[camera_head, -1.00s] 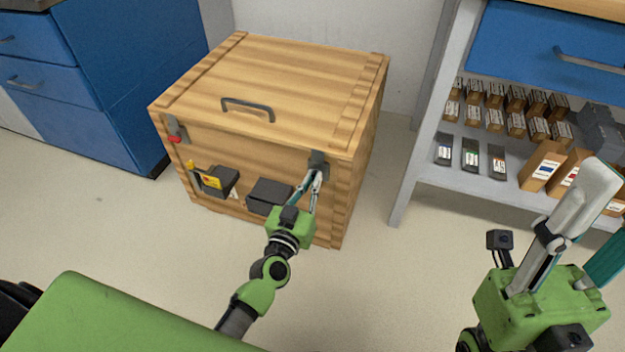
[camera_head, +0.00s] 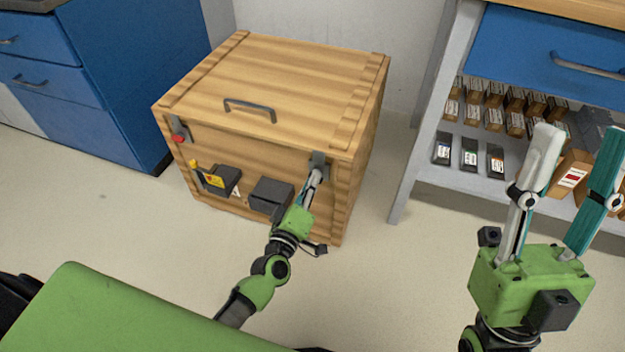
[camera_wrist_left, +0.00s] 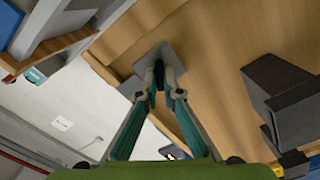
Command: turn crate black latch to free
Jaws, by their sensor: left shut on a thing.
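The wooden crate (camera_head: 270,90) stands on the floor with its lid down and a dark handle on top. The black latch (camera_head: 319,161) is on the right of its front face, just under the lid; it also shows in the left wrist view (camera_wrist_left: 168,77). My left gripper (camera_head: 317,175) is shut on the latch; its fingertips (camera_wrist_left: 157,72) cover part of the latch. A second latch with a red part (camera_head: 178,132) is at the front left. My right gripper (camera_head: 580,150) is open and empty at the right, in front of the shelf.
A shelf unit (camera_head: 410,170) with several small boxes stands at the right. Blue drawers (camera_head: 110,70) stand at the left. Floor in front is clear.

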